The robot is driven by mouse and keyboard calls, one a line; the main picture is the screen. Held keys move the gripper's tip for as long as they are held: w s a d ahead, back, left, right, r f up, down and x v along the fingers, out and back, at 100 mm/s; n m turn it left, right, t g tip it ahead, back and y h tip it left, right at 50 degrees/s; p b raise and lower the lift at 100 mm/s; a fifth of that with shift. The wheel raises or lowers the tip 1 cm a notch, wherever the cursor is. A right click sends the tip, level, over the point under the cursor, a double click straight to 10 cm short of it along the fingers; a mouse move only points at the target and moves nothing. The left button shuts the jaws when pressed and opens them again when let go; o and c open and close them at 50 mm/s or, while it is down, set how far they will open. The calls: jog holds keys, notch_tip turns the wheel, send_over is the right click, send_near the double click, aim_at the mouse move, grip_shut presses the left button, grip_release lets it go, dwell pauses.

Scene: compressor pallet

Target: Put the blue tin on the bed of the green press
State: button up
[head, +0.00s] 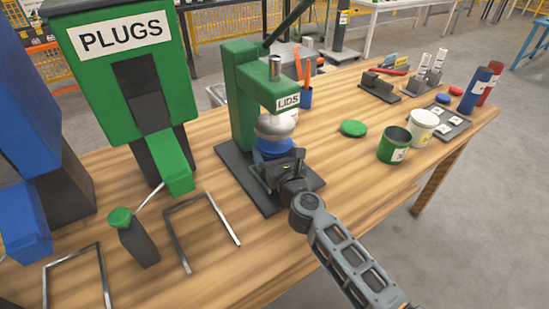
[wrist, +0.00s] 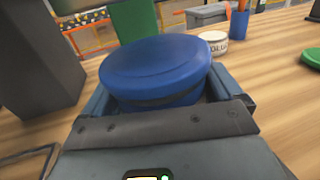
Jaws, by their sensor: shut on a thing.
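The green press (head: 240,95), labelled LIDS, stands on the wooden table with a flat dark bed (head: 246,188). The blue tin (head: 272,149) is in front of its column, below the overhanging head. A rounded pale grey part shows just above the tin. My gripper (head: 283,168) is shut on the tin. In the wrist view the blue tin (wrist: 155,72) sits upright between my fingers, its lid facing up. The tin's underside is hidden, so I cannot tell whether it touches the bed. The press column (wrist: 134,18) shows behind it.
The green PLUGS dispenser (head: 120,75) and metal frames (head: 200,225) stand left. A green open can (head: 394,147), a white tub (head: 422,128) and a green lid (head: 353,128) are right.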

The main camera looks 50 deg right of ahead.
jog(key=shift+f, duration=0.7)
jog(key=shift+f+b, duration=0.2)
jog(key=shift+b, duration=0.15)
jog(key=o, duration=0.7)
jog(key=shift+o, duration=0.2)
jog(key=shift+r, duration=0.1)
